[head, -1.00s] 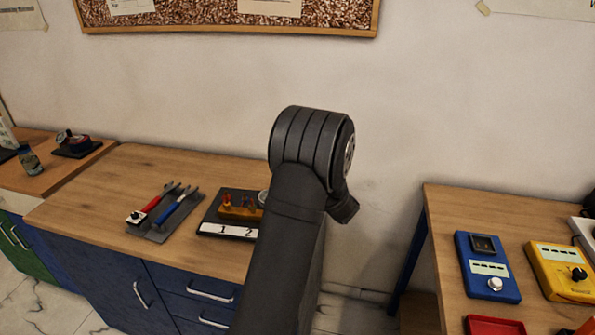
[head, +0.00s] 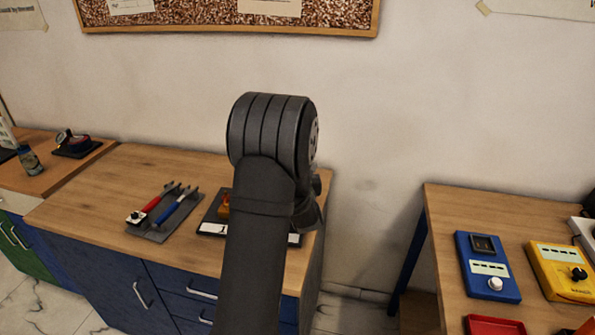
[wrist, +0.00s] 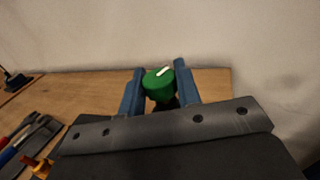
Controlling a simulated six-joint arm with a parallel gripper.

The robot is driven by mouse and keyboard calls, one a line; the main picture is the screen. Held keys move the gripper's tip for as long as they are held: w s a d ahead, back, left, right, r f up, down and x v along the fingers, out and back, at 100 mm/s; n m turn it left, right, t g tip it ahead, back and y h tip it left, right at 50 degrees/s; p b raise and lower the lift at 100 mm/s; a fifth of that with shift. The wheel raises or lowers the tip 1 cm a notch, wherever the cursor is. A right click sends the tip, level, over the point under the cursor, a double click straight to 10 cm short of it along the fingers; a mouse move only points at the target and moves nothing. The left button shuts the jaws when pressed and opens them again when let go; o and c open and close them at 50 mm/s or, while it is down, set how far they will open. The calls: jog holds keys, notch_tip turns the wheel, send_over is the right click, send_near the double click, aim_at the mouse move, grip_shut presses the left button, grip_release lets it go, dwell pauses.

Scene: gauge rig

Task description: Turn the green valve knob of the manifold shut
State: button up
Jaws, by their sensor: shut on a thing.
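In the wrist view the green valve knob (wrist: 158,83), with a white pointer line slanting up to the right on its top, sits between the two blue fingers of my gripper (wrist: 160,82). The gripper is shut on the knob's sides. A dark part shows just below the knob; whatever carries it is mostly hidden by the gripper body. In the head view my arm hides the gripper and the knob. A small orange block (head: 223,206) on a dark board (head: 212,214) shows at the arm's left edge; I cannot tell if it belongs to the manifold.
A grey tray with red- and blue-handled tools (head: 165,214) lies left on the wooden worktop (head: 110,190). A blue meter (head: 487,267) and a yellow meter (head: 560,270) are on the right bench. The wall (head: 380,130) stands behind. A gap separates the benches.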

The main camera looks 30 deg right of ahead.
dwell(0.4)
jog(key=o, duration=0.9)
jog(key=shift+o, duration=0.2)
jog(key=v, duration=1.7)
jog(key=shift+s, duration=0.2)
jog(key=shift+a, duration=0.15)
